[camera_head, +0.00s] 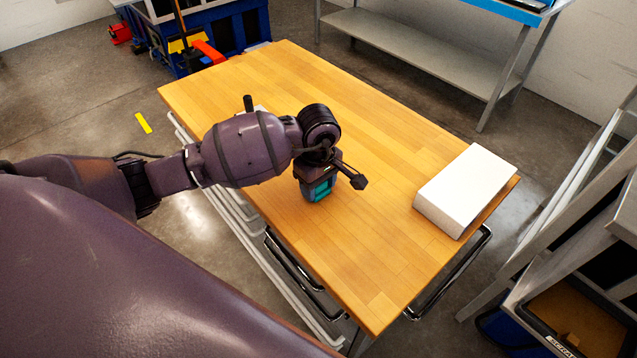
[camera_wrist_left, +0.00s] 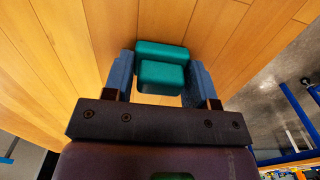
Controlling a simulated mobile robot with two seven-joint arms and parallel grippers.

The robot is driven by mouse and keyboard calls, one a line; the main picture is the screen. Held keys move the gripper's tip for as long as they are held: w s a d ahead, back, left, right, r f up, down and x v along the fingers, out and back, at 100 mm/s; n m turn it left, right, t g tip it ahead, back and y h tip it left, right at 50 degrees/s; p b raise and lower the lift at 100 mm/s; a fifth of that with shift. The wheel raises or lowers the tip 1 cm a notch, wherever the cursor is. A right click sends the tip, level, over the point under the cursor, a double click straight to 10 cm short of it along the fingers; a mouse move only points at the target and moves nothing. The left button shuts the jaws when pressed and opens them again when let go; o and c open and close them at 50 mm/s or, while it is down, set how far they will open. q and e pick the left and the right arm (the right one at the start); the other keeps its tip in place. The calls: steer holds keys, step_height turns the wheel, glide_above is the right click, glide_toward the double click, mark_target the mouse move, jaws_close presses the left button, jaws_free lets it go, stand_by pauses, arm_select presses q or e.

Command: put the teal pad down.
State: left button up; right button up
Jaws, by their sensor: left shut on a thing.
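The teal pad (camera_head: 322,190) is over the near left part of the wooden table (camera_head: 385,120), partly hidden by my gripper in the head view. In the left wrist view the teal pad (camera_wrist_left: 162,74) shows as a stepped block between the two fingers, with table planks beyond it. My left gripper (camera_wrist_left: 161,64) is shut on the pad. In the head view my left gripper (camera_head: 318,184) points down at the tabletop. I cannot tell whether the pad touches the wood. My right gripper is not in view.
A white block-like box (camera_head: 470,185) lies at the table's right end. The wood between it and my gripper is clear. A metal bench (camera_head: 430,60) stands behind. Blue crates (camera_head: 215,30) stand at the back left, and a grey metal frame (camera_head: 570,210) at the right.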

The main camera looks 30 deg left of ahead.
arm_select(q)
steer(key=shift+f, duration=0.1)
steer(key=o, duration=1)
step_height(320, 180, up, 12)
steer(key=shift+r+p, duration=0.2)
steer(key=shift+p, duration=0.2)
